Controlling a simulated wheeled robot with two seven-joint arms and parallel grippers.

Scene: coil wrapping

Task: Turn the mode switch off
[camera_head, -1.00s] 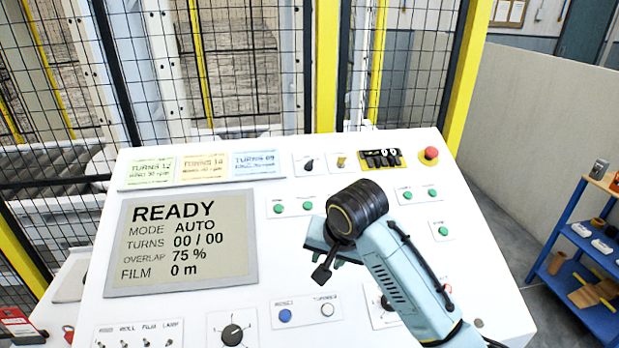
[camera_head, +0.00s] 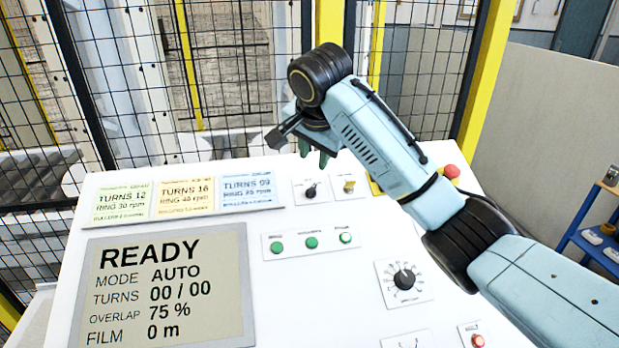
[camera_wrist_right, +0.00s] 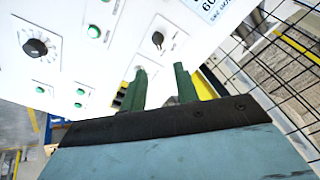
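A small black rotary knob (camera_head: 310,190) sits on a white plate near the top of the panel, the likely mode switch; its label is too small to read. It also shows in the right wrist view (camera_wrist_right: 157,39). A yellow switch (camera_head: 348,187) is just right of it. My right gripper (camera_head: 315,150) hangs above and behind these two switches, touching neither as far as I can see. In the right wrist view, its two green fingers (camera_wrist_right: 160,82) stand apart with nothing between them, the knob beyond their tips. My left gripper is out of view.
The white panel carries a READY display (camera_head: 165,290) showing MODE AUTO, a row of green buttons (camera_head: 312,242), a dial (camera_head: 404,279) and a red stop button (camera_head: 451,172) partly behind my arm. A mesh fence (camera_head: 235,70) stands behind the panel.

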